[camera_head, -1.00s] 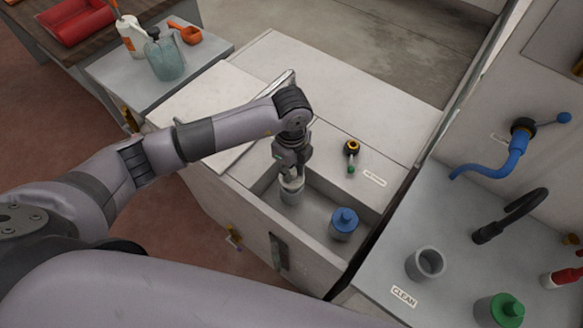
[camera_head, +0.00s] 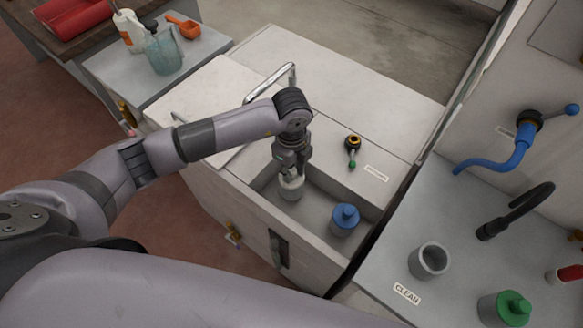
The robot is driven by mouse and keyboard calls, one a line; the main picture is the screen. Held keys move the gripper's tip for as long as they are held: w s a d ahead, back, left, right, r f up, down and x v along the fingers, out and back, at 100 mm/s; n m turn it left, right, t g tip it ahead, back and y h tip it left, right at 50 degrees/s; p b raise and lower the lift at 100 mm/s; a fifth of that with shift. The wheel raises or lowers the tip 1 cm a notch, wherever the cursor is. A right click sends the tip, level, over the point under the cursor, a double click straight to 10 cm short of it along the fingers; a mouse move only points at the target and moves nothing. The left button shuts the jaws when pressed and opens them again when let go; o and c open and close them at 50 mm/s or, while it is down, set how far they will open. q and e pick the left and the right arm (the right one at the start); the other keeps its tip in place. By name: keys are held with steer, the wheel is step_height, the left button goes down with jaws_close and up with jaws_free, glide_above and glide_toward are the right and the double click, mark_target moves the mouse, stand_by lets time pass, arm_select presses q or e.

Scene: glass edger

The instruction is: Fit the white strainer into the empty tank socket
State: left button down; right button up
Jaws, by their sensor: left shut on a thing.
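My left gripper (camera_head: 291,174) points down into the sunken tank (camera_head: 318,207) and is shut on the white strainer (camera_head: 291,184). The strainer's pale body shows just below the fingers. It is at the top of a grey tank socket (camera_head: 290,196); I cannot tell how deep it sits. A blue-capped strainer (camera_head: 345,215) stands in another grey socket (camera_head: 342,231) to the right in the same tank. My right gripper is not in view.
On the right counter stand an empty grey cup (camera_head: 428,261) by a CLEAN label, a green-capped piece (camera_head: 508,307), a black spout (camera_head: 515,210) and a blue tap (camera_head: 510,150). A side table holds a glass jug (camera_head: 163,52).

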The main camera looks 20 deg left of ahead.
arm_select(q)
steer(key=shift+f, duration=0.4)
steer(key=c, duration=1.3)
jaws_free()
steer(key=shift+r, duration=0.1)
step_height(320, 180, up, 12)
steer(key=shift+f, duration=0.1)
